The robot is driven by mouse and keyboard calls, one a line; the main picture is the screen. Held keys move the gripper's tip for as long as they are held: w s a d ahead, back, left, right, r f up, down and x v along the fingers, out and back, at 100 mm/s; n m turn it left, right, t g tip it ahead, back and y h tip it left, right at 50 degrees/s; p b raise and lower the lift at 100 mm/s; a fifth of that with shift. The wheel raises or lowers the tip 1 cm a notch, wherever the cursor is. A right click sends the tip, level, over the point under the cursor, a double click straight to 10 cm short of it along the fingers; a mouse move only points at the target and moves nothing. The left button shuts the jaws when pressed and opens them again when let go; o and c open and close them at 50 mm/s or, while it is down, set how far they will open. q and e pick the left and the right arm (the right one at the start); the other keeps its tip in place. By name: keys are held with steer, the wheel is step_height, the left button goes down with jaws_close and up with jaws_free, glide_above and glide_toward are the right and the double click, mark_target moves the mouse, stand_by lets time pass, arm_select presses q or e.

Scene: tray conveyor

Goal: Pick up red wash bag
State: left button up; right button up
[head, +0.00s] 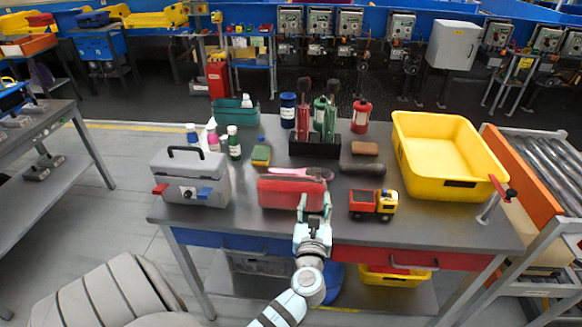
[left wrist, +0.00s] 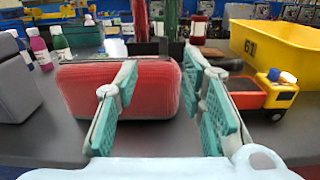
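The red wash bag (head: 285,192) lies on the grey worktable near its front edge. It also shows in the left wrist view (left wrist: 150,95), where it stands just beyond my fingers. My left gripper (head: 315,205) is at the front right end of the bag. In the left wrist view the two green-padded fingers (left wrist: 165,115) are spread apart, with nothing held between them. The left finger overlaps the front of the bag, and the right finger is to the right of the bag's end. Whether either finger touches the bag cannot be told. My right gripper does not show.
A toy truck (head: 373,204) stands just right of the gripper. A grey toolbox (head: 190,178) is to the left. Brushes (head: 305,173) lie behind the bag, with a dark holder (head: 303,148) further back. A yellow bin (head: 443,182) fills the right side.

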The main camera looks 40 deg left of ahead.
mark_target(319, 174)
arm_select(q)
steer(key=b+x, duration=0.1)
steer(key=x, duration=1)
steer(key=shift+w+r, duration=0.1)
steer(key=shift+w, duration=0.4)
jaws_close()
steer(key=shift+r, duration=0.1)
